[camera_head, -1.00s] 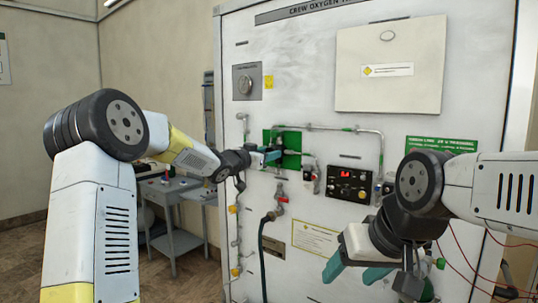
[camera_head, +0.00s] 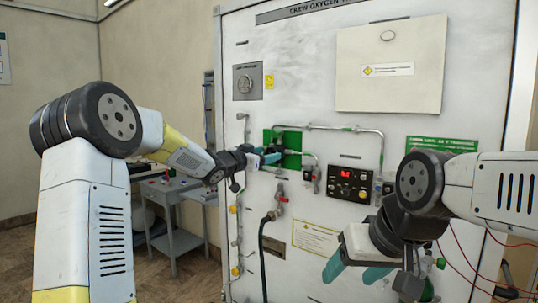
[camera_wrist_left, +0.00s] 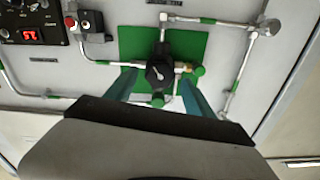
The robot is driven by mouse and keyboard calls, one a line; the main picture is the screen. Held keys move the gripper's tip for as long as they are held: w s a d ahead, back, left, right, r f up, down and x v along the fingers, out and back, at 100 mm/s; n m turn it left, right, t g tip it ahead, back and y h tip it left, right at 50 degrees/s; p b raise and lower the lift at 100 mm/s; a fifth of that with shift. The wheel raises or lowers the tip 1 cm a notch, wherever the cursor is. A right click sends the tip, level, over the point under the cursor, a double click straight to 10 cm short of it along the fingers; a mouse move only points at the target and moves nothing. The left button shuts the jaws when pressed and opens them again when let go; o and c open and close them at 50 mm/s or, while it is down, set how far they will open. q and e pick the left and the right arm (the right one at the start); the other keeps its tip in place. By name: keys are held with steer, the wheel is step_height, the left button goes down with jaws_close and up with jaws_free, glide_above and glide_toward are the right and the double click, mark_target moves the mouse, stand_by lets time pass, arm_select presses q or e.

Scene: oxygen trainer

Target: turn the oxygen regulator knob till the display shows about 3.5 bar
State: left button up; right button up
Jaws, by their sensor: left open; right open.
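The black regulator knob (camera_wrist_left: 159,74) sits on the green plate (camera_wrist_left: 188,48) in the left wrist view, with pipes meeting around it. My left gripper (camera_wrist_left: 158,88) is open, with one teal finger on each side of the knob. I cannot tell whether the fingers touch it. In the head view my left gripper (camera_head: 268,157) is in front of the green plate and hides most of the knob. My right gripper (camera_head: 352,271) is open and empty, low in front of the panel.
Pipes (camera_head: 345,129) with green bands run across the white panel around the knob. A valve with a red handle (camera_head: 281,199) and a dark hose is below. A grey table (camera_head: 181,239) stands at the left. Red wires (camera_head: 462,258) hang at the right.

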arm_select(q)
steer(key=v, duration=0.5)
steer(key=shift+s+a, duration=0.2)
steer(key=shift+s, duration=0.15)
steer(key=s+a+f+n+g+y, duration=0.1)
steer(key=s+a+n+y, duration=0.2)
steer(key=s+a+y, duration=0.35)
steer(key=s+a+f+n+g+y, duration=0.1)
steer(key=s+a+f+n+y, duration=0.15)
steer(key=s, duration=0.75)
steer(key=s+f+n+g, duration=0.1)
steer(key=s+f+g, duration=0.2)
steer(key=s, duration=0.8)
steer(key=s+f+n+g, duration=0.2)
steer(key=s+f, duration=0.4)
steer(key=s, duration=0.6)
steer(key=shift+s+d+f+g+h, duration=0.2)
steer(key=shift+f+g+h, duration=0.1)
steer(key=shift+g, duration=0.4)
steer(key=shift+r, duration=0.1)
